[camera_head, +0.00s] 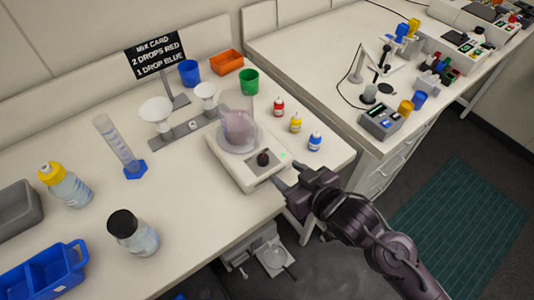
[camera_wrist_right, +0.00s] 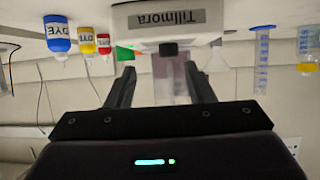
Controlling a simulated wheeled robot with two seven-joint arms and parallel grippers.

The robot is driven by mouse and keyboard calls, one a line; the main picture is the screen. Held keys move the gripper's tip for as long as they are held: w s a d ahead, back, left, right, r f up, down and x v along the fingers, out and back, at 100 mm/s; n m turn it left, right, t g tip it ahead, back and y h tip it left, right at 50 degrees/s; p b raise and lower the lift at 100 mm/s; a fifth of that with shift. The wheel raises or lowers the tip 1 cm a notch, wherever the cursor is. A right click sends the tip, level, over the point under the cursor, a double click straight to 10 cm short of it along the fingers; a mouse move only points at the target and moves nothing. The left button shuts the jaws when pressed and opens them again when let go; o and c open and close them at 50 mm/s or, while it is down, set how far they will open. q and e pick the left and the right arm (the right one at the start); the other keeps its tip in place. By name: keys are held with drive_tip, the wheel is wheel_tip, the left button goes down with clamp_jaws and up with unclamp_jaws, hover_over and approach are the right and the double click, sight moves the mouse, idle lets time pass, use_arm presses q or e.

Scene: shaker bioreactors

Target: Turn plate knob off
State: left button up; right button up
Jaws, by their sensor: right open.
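The white stirring plate (camera_head: 232,166) stands near the front edge of the bench, with a beaker of pinkish liquid (camera_head: 239,128) on top. Its black knob (camera_head: 263,158) is on the front panel beside a small lit green light (camera_head: 282,155). My right gripper (camera_head: 283,178) is open just in front of the plate, apart from the knob. In the right wrist view, which appears upside down, the plate (camera_wrist_right: 120,22) shows its label. The knob (camera_wrist_right: 168,48) lies ahead, between the lines of the two open fingers (camera_wrist_right: 160,78). My left gripper is not in view.
Red (camera_head: 279,107), yellow (camera_head: 296,122) and blue (camera_head: 315,141) dye bottles stand right of the plate. A mix card (camera_head: 155,56) and coloured cups are behind. The floor gap lies right.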

sight(264, 160)
drive_tip(key=shift+y, duration=0.4)
drive_tip(key=x, duration=0.2)
drive_tip(key=p+x, duration=0.1)
drive_tip(key=x, duration=0.2)
drive_tip(key=a+x, duration=0.1)
drive_tip(key=x, duration=0.1)
drive_tip(key=shift+w+a+r+p, duration=0.15)
drive_tip(key=shift+a+r+p, duration=0.05)
drive_tip(key=shift+p, duration=0.1)
drive_tip(key=c, duration=1)
